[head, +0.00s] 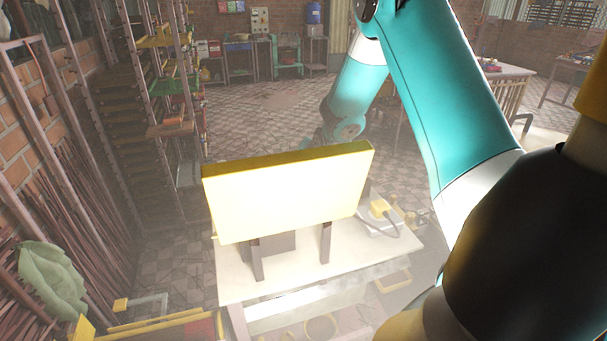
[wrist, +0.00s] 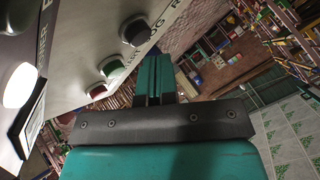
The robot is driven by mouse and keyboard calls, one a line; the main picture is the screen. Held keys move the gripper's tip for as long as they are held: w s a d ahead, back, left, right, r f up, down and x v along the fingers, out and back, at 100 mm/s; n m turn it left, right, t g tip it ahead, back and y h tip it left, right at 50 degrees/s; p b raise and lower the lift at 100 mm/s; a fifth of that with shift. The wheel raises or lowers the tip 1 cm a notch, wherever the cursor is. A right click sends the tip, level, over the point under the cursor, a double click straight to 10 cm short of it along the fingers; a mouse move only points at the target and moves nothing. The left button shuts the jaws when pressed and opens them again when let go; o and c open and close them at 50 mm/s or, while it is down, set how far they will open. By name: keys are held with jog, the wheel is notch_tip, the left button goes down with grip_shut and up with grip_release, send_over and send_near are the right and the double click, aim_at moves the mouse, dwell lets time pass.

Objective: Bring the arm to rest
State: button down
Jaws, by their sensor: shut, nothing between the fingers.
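My arm (head: 440,100) is raised on the right of the head view. It bends over and reaches down behind a yellow-edged board (head: 285,195). My gripper's fingers are hidden in the head view. In the wrist view my gripper (wrist: 154,62) has its teal fingers together, with nothing between them. It is close to a pale control panel (wrist: 75,45) with lettering. The panel carries a black knob (wrist: 134,31), a green button (wrist: 111,66), a red button (wrist: 97,92) and a bright white round light (wrist: 19,85). I cannot tell whether the fingers touch the panel.
Racks (head: 110,120) and a brick wall line the left. Tiled floor (head: 270,110) lies open beyond the table. A workbench (head: 505,75) stands at the back right.

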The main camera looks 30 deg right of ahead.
jog(key=shift+w+r+p, duration=0.15)
jog(key=shift+r+p, duration=0.4)
jog(key=shift+r, duration=0.9)
